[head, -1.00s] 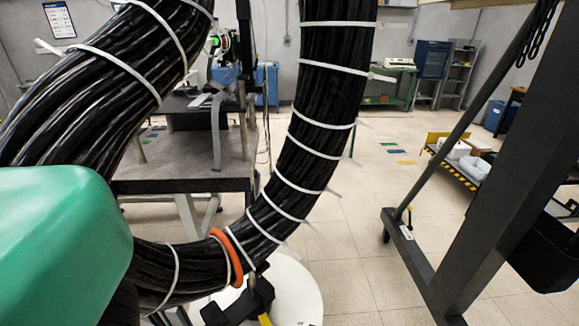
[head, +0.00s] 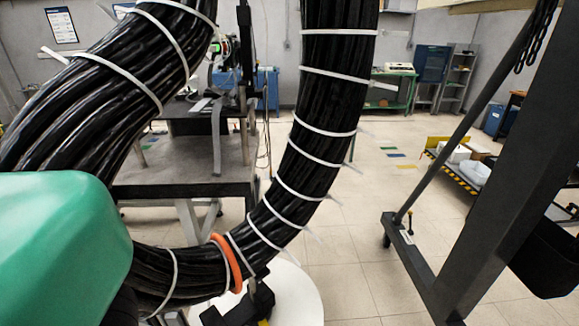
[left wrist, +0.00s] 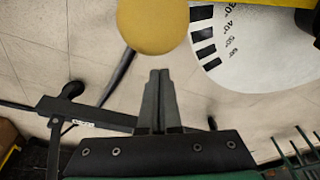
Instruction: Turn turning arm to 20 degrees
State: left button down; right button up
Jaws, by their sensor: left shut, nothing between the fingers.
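In the left wrist view, my left gripper (left wrist: 158,75) is shut and empty, its tips just below a rounded yellow end piece (left wrist: 152,27). I cannot tell whether they touch. This piece looks like part of the turning arm, whose remainder is cut off or hidden. A white dial (left wrist: 255,55) with black bars and degree numbers, about 30 and 40 among them, lies to the right. The pointer's reading is not visible. In the head view, the white dial (head: 305,298) shows partly at the bottom, behind the cable bundle. My right gripper is in neither view.
A thick black cable bundle (head: 310,150) with white ties and an orange ring (head: 226,262) curves through the foreground. A dark metal frame (head: 500,170) stands at right. A grey table (head: 180,180) stands behind the bundle. Tiled floor is clear between bundle and frame.

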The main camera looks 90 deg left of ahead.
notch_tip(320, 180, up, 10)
jog(key=p, duration=0.8)
jog(key=shift+p, duration=0.35)
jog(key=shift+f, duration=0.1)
